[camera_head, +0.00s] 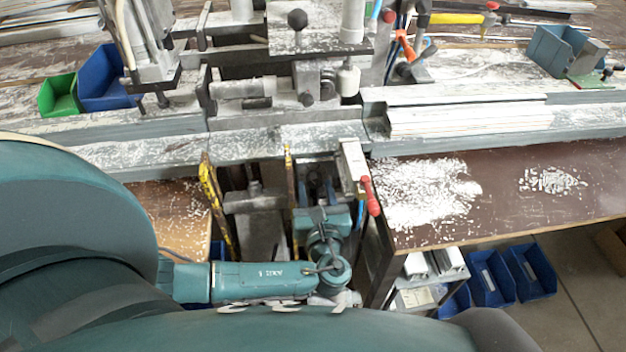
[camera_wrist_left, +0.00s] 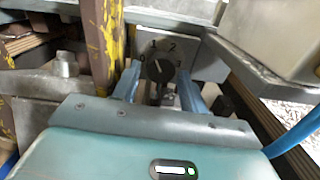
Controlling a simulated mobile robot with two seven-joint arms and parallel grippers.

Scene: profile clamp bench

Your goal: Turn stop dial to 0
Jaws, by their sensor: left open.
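The stop dial (camera_wrist_left: 160,69) is a dark round knob on a grey plate, seen in the left wrist view. The numbers 1 and 2 show above it, with less clear marks at its sides. A pale line on the knob points up and left, nearest the 1. My left gripper (camera_wrist_left: 159,88) is open, its two bluish fingers on either side of the dial in the picture. I cannot tell whether they touch it. In the head view my left gripper (camera_head: 319,186) reaches below the bench rail, where the dial cannot be made out. My right gripper is not in view.
A yellow worn upright (camera_wrist_left: 103,45) stands close left of the dial. A red-handled lever (camera_head: 370,195) hangs right of my left gripper. The brown table (camera_head: 500,200) holds white shavings. Blue bins (camera_head: 490,278) stand below it. A clamp mechanism (camera_head: 305,80) rises behind the rail.

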